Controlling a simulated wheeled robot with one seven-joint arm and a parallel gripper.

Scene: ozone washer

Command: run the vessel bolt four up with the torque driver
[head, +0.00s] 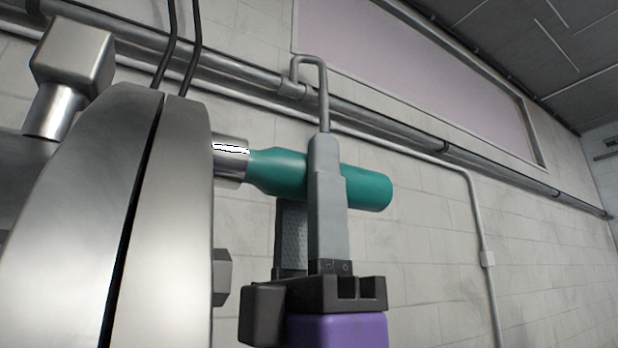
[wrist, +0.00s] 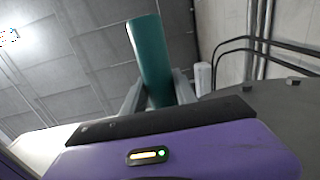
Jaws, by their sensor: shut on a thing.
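My gripper (head: 309,205) is shut around the teal torque driver (head: 368,188), with a finger on either side of its body. The driver lies almost level, and its silver socket end (head: 230,158) meets the right face of the grey metal vessel flange (head: 165,225). The bolt under the socket is hidden, so I cannot tell how it is seated. In the wrist view the driver (wrist: 151,60) rises between the two fingers, above my purple wrist housing. A grey hex bolt head (head: 221,277) shows lower on the same flange face.
A block-headed metal fitting (head: 72,55) stands at the flange's upper left. Two dark cables run up beside the flange top. Wall pipes (head: 400,128) cross behind on a pale block wall. The space right of the driver is free.

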